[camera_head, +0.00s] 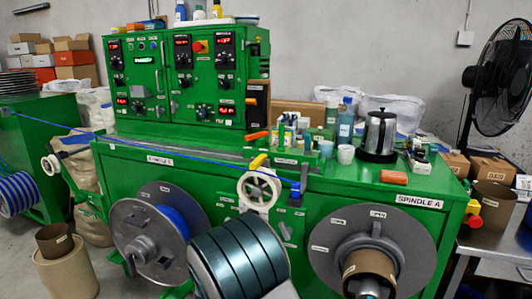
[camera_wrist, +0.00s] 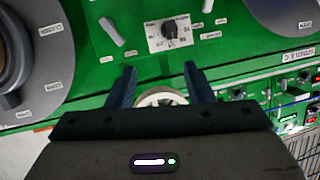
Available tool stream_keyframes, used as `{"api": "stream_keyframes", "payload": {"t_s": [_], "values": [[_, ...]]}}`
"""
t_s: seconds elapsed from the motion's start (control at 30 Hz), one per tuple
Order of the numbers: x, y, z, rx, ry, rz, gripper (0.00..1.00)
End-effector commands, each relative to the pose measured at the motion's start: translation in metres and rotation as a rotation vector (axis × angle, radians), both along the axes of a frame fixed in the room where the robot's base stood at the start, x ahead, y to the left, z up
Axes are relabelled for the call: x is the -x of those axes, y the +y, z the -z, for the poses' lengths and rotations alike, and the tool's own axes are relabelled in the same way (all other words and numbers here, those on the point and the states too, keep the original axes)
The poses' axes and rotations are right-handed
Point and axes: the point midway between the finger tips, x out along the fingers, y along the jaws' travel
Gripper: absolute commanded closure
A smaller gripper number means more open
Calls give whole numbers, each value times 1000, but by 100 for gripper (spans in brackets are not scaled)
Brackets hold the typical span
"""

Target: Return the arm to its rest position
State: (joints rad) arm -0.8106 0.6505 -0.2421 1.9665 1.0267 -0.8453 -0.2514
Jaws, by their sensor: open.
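My gripper (camera_wrist: 159,68) is open in the wrist view, its two dark fingers apart. A white round part (camera_wrist: 160,97) shows between and behind the fingers; I cannot tell if they touch it. Beyond the fingertips is a green panel with a dark selector knob (camera_wrist: 170,30). My gripper cannot be made out in the head view. There, a blue cable (camera_head: 130,138) runs from the left across the front of the green machine (camera_head: 330,182) towards the white pulley (camera_head: 259,189). A spool (camera_head: 150,240) with blue winding is at the lower left of the machine.
The right spindle (camera_head: 370,255) carries a large grey disc and a brown core. A steel kettle (camera_head: 379,134), bottles and an orange block (camera_head: 393,177) stand on the machine top. A black fan (camera_head: 503,80) stands at the right. A grey disc (camera_wrist: 35,60) fills the wrist view's left side.

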Motion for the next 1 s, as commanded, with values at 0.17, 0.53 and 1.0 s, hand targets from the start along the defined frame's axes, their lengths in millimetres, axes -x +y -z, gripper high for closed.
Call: {"api": "stream_keyframes", "payload": {"t_s": [0.17,0.53,1.0], "values": [[5,-25,-51,-104,126,-87,53],[83,-86,-145,-211,440,-301,53],[267,-194,-212,-85,876,-331,53]]}}
